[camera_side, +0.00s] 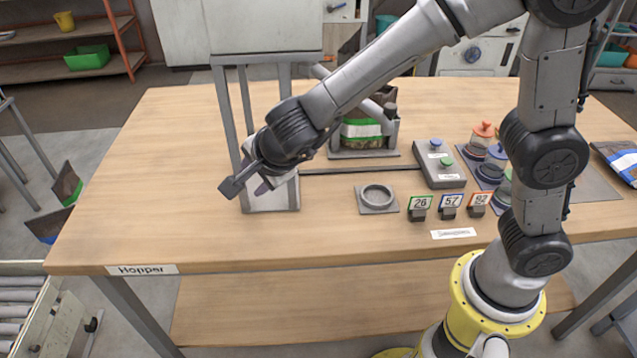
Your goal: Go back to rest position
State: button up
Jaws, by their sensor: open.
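My gripper (250,181) is at the left of the table, in front of the hopper stand and above a pale plate at its foot. Its jaws are open and I see nothing held between them. My arm reaches across the table from its base at the right front. The hopper (262,30) is a grey box on legs at the back left, and its lower part is partly hidden by my wrist. A bag with a green and white band (361,128) stands in a grey holder behind my forearm.
A grey ring on a square plate (377,197) sits mid-table. A button box (438,165) and lidded jars (482,140) are behind. The front left of the wooden table (150,215) is clear.

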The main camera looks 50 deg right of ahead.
jog(key=s+d+r+n+t+y, duration=0.1)
jog(key=s+r+n+t+y, duration=0.15)
jog(key=r+n, duration=0.4)
jog(key=s+d+r+n+t+y, duration=0.15)
jog(key=r+n+y, duration=0.25)
jog(key=r, duration=0.5)
jog(key=s+d+f+n+g+h, duration=0.2)
jog(key=s+d, duration=0.5)
jog(key=s, duration=0.4)
jog(key=s+d+f+n+g+h, duration=0.3)
jog(key=s+d+f+n, duration=0.3)
jog(key=s, duration=0.5)
jog(key=d, duration=0.2)
jog(key=shift+d+f+g, duration=0.15)
jog(key=shift+d+g, duration=0.15)
jog(key=shift+g, duration=0.1)
